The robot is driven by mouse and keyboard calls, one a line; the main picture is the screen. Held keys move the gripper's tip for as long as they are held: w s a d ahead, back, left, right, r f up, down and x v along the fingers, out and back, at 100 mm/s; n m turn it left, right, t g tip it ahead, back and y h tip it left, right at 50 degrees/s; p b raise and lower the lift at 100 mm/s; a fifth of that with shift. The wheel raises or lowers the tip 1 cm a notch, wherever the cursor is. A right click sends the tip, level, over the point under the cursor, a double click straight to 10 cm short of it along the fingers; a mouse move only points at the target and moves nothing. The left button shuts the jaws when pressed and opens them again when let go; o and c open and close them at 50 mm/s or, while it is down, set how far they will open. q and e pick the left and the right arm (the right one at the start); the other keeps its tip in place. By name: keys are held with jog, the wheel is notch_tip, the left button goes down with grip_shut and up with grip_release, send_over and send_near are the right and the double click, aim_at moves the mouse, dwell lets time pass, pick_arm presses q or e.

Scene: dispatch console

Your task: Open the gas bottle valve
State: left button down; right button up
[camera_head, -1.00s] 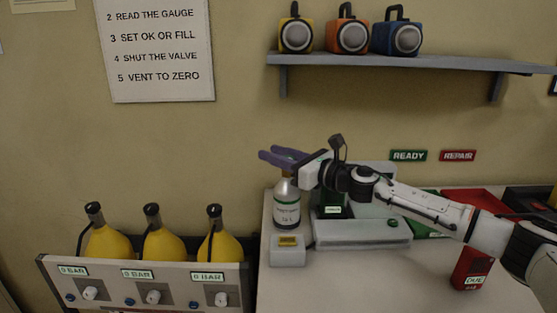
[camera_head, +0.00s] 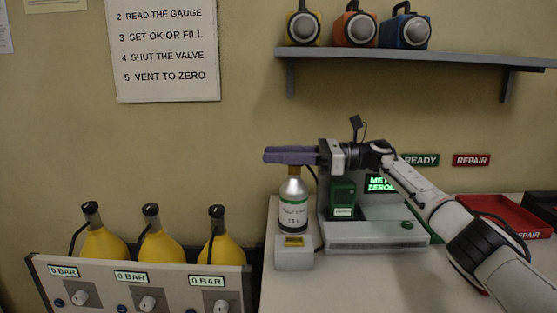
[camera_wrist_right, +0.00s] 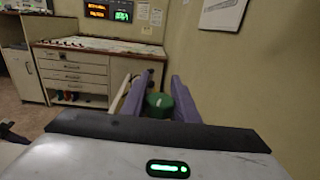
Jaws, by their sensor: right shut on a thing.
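The gas bottle (camera_head: 293,205), silver with a white and green label, stands upright on a small light block (camera_head: 293,258) at the left of the bench. My right gripper (camera_head: 268,155) is above its top, with purple fingers level and pointing left. In the right wrist view, the fingers (camera_wrist_right: 158,84) are on either side of a round green valve knob (camera_wrist_right: 158,101) and are shut on it. The knob is hidden behind the fingers in the head view. My left gripper is not in view.
A grey meter unit with a lit screen (camera_head: 381,183) and a green box (camera_head: 342,197) stands right of the bottle. A red tray (camera_head: 505,214) lies further right. Several yellow cylinders (camera_head: 160,247) stand in a rack at left. A shelf (camera_head: 400,58) hangs above.

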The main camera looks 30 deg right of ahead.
jog(key=shift+r, duration=0.1)
dwell(0.5)
jog(key=o, duration=1.1)
jog(key=shift+a, duration=0.1)
jog(key=shift+c, duration=0.2)
jog(key=b+v, duration=0.1)
jog(key=v, duration=0.9)
jog(key=shift+d+b, duration=0.25)
jog(key=shift+b, duration=0.05)
